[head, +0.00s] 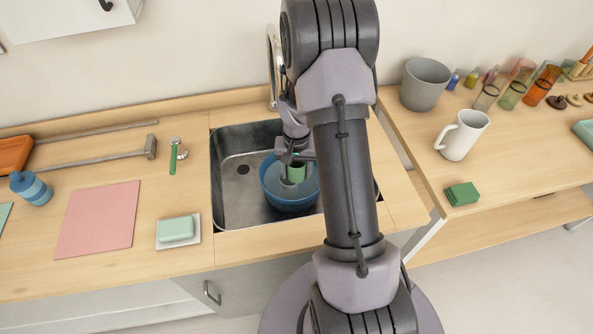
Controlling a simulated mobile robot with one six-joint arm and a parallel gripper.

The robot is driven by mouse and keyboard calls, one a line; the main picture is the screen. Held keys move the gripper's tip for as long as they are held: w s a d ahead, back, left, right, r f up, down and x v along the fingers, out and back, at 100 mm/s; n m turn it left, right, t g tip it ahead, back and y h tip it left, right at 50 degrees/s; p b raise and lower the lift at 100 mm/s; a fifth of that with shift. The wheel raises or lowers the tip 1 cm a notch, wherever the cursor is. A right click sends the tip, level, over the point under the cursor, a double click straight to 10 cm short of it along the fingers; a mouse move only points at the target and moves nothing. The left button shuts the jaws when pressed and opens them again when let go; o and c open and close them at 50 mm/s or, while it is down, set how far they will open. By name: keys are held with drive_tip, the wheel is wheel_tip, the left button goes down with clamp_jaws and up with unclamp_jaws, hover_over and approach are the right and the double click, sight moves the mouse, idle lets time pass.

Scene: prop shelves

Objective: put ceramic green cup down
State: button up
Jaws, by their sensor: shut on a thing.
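The green cup (296,173) shows in the head view at the middle, inside or just above the blue round basin (290,203) in the sink. My gripper (291,161) is above the basin, shut on the green cup. My arm hides the right part of the basin and some of the cup. I cannot tell whether the cup touches the basin's bottom.
The metal sink (233,196) has free room left of the basin. A pink mat (98,220) and a soap bar (176,229) lie on the left counter. A white mug (463,136), a grey bucket (425,84) and several colored glasses stand right.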

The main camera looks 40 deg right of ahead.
drive_tip(key=o, duration=1.5)
drive_tip(key=a+r+t+p, duration=0.1)
drive_tip(key=a+r+p, duration=0.2)
drive_tip(key=r, duration=0.8)
drive_tip(key=a+r+p, duration=0.3)
drive_tip(key=r, duration=0.8)
drive_tip(key=s+a+r+n+t+y, duration=0.2)
drive_tip(key=s+a+r+n+t, duration=0.1)
drive_tip(key=s+a+r, duration=1)
drive_tip(key=s+a+t, duration=0.1)
drive_tip(key=s+a, duration=0.2)
drive_tip(key=a, duration=0.2)
drive_tip(key=shift+r+n+t, duration=0.35)
drive_tip(key=shift+n+t, duration=0.05)
